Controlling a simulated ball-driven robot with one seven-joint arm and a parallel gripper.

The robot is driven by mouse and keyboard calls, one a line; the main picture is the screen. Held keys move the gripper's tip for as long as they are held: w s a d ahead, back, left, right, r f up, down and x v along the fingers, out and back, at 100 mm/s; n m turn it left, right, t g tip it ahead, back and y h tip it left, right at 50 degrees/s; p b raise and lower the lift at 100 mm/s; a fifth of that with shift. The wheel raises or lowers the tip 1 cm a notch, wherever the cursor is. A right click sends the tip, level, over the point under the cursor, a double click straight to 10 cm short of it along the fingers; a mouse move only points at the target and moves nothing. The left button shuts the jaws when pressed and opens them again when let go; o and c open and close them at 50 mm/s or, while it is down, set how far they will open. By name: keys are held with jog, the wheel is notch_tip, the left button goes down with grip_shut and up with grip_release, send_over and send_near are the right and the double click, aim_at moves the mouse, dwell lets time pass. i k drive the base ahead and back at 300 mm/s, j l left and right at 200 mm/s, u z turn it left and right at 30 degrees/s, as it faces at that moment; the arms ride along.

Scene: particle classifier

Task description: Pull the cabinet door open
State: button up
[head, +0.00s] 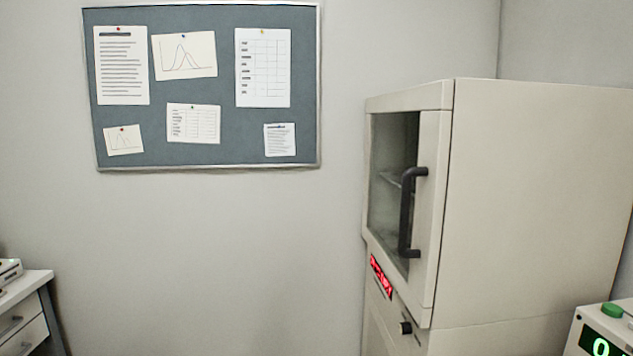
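The cabinet (540,190) is a tall beige box on the right side of the head view, seen from its corner. Its door (433,200) has a pale frame around a dark glass window (388,215) and looks closed. A shelf shows dimly behind the glass. A black vertical bar handle (406,212) is fixed to the door frame on its right side. A red lit display (381,276) and a small black knob (405,328) sit below the door. My gripper is not in view.
A grey pinboard (225,140) with several papers hangs on the back wall. A white drawer unit (25,310) stands at the lower left. A device with a green button (612,310) and a green digit display is at the lower right. The wall area left of the cabinet is clear.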

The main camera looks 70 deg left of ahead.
aim_at(434, 100)
jog(key=u, duration=1.55)
